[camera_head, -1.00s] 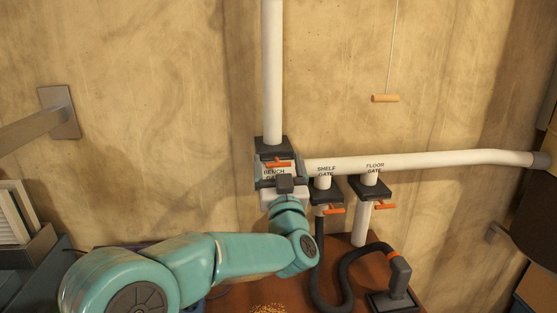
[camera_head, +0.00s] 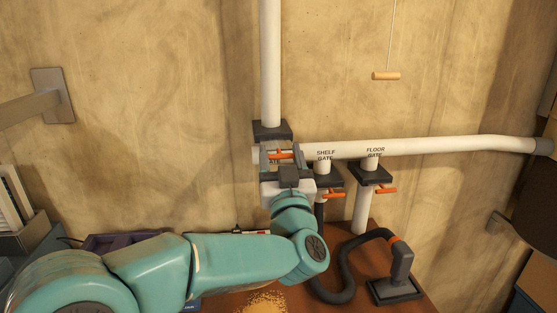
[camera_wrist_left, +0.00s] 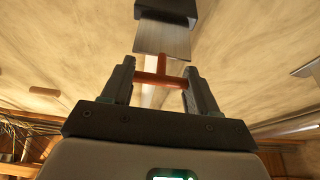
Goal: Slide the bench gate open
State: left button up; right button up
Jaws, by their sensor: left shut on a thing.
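The bench gate (camera_head: 271,130) is a dark block on the white vertical pipe, just above the horizontal pipe. Its orange T-shaped handle (camera_head: 283,155) is between the fingers of my left gripper (camera_head: 284,158), which is shut on it. In the left wrist view, the handle's crossbar (camera_wrist_left: 158,79) spans between the fingers of the left gripper (camera_wrist_left: 161,83). A grey metal slide plate (camera_wrist_left: 163,39) sticks out of the dark gate body (camera_wrist_left: 165,11) towards the handle. The bench label is mostly hidden by my gripper. My right gripper is not in view.
The shelf gate (camera_head: 328,180) and floor gate (camera_head: 370,175), with similar orange handles, stand close to the right. A black hose (camera_head: 344,281) runs to a tool (camera_head: 401,265) on the brown bench (camera_head: 412,302). A wooden pull (camera_head: 386,76) hangs on a cord.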

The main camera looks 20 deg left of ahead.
pick_arm(q)
jog(key=shift+f, duration=0.1)
jog(key=o, duration=1.3)
jog(key=shift+d, duration=0.1)
jog(key=shift+o, duration=1.1)
jog(key=shift+s+r, duration=0.2)
jog(key=shift+s, duration=0.1)
jog(key=shift+w+f, duration=0.15)
jog(key=shift+w, duration=0.05)
jog(key=shift+s+d+f, duration=0.15)
jog(key=shift+s, duration=0.05)
jog(key=b+v, duration=0.4)
jog(key=v, duration=1.2)
jog(key=shift+r, duration=0.25)
jog(key=shift+s, duration=0.1)
